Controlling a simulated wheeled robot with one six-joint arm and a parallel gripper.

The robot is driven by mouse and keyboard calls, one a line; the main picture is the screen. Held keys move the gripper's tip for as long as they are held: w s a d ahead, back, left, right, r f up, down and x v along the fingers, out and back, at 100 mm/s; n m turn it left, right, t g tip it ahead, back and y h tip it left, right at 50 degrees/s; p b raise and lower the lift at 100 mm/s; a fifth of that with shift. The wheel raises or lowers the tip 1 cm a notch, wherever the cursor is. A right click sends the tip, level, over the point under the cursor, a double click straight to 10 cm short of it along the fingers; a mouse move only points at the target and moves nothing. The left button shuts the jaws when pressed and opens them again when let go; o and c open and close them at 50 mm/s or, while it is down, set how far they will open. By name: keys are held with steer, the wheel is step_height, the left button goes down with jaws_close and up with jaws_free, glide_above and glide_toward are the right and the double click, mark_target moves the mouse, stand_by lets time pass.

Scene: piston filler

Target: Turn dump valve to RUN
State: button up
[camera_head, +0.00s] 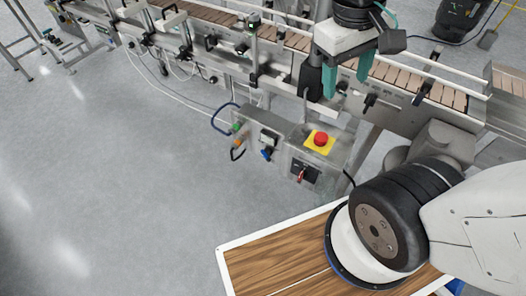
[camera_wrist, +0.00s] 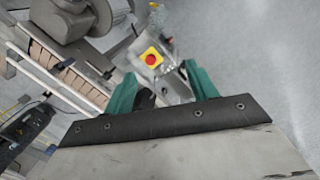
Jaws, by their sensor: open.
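My gripper (camera_head: 347,84) is open and empty, with two green fingers pointing down above the conveyor's near side. It also shows in the wrist view (camera_wrist: 160,80), its fingers spread on either side of the control boxes beyond. I cannot tell for sure which part is the dump valve, and no RUN label is readable.
A red emergency button (camera_head: 320,139) on a yellow plate tops the right box; the button also shows in the wrist view (camera_wrist: 151,60). The conveyor (camera_head: 402,75) with rails runs behind. A white-edged wooden top (camera_head: 262,268) lies in front. Grey floor (camera_head: 120,170) at left is clear.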

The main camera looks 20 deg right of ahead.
steer(key=w+f+n+g+h, duration=0.2)
steer(key=w+f+n+h, duration=0.45)
steer(key=w, duration=0.65)
steer(key=n+t+h, duration=0.2)
steer(key=n+h, duration=0.1)
steer(key=n, duration=0.2)
glide_above(265, 155)
steer(key=s+d, duration=0.1)
steer(key=s, duration=0.2)
step_height(265, 155, down, 16)
steer(key=a+f+n+t, duration=0.2)
steer(key=f+n+t, duration=0.15)
steer(key=f, duration=0.75)
steer(key=a+f+n+t, duration=0.25)
steer(key=f+n, duration=0.25)
steer(key=f, duration=0.6)
steer(key=a+f+n+t, duration=0.2)
steer(key=f+n, duration=0.3)
steer(key=f, duration=0.6)
steer(key=x, duration=0.6)
steer(key=shift+d+f, duration=0.2)
steer(key=shift+d, duration=0.2)
steer(key=shift+s, duration=0.1)
steer(key=c, duration=1)
